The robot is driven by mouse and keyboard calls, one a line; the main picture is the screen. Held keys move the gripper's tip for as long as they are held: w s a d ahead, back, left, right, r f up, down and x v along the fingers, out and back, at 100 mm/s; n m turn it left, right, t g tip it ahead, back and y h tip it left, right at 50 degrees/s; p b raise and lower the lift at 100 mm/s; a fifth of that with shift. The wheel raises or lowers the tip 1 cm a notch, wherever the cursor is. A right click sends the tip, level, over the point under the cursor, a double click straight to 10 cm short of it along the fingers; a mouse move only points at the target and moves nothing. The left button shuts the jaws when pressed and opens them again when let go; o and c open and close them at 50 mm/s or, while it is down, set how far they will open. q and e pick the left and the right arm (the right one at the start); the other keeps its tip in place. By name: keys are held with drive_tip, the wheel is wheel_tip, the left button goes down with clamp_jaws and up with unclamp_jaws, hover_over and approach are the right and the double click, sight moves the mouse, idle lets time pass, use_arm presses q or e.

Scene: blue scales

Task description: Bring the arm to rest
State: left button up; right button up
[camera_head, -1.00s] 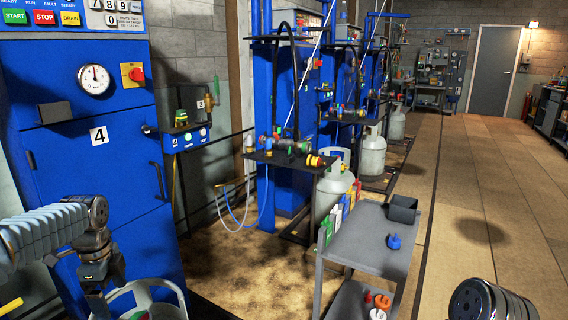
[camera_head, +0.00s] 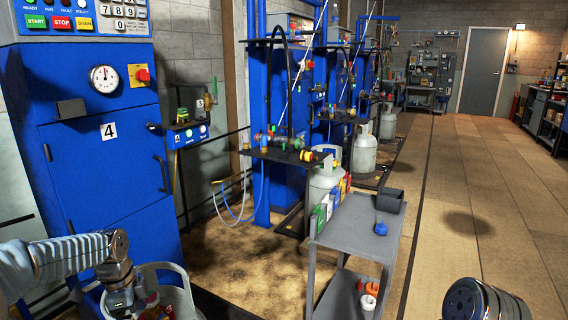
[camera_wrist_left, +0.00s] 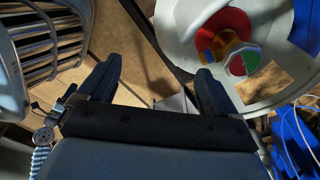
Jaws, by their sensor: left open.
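My left arm enters from the lower left in the head view. Its gripper (camera_head: 125,304) hangs pointing down beside and partly in front of a pale gas cylinder (camera_head: 178,272), and the fingertips are hard to see there. In the left wrist view the two dark fingers (camera_wrist_left: 156,74) stand apart with nothing between them. The pale round top of a cylinder (camera_wrist_left: 178,30) lies to the right of them, with red, yellow and green parts on it. Only a dark rounded link of my right arm shows at the lower right of the head view; its gripper is not visible.
A blue cabinet marked 4 (camera_head: 100,190) stands behind my left arm. A grey trolley (camera_head: 355,230) with a dark bin (camera_head: 390,200) and a blue fitting (camera_head: 380,228) stands centre-right. Further cylinders (camera_head: 364,152) line the blue stations. The floor to the right (camera_head: 490,200) is clear.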

use_arm(q)
drive_tip(key=s+d+f+n+h, duration=0.25)
drive_tip(key=d+f+n, duration=0.35)
drive_tip(key=d+f, duration=1)
drive_tip(key=s+d+f+n, duration=0.4)
drive_tip(key=s+f+n, duration=0.1)
drive_tip(key=s, duration=0.3)
drive_tip(key=s+d+f+n, duration=0.4)
drive_tip(key=s+d+f, duration=0.1)
drive_tip(key=s+f, duration=0.3)
drive_tip(key=shift+s+d+n+h, duration=0.2)
drive_tip(key=shift+s+n+h, duration=0.15)
drive_tip(key=shift+s+n, duration=0.1)
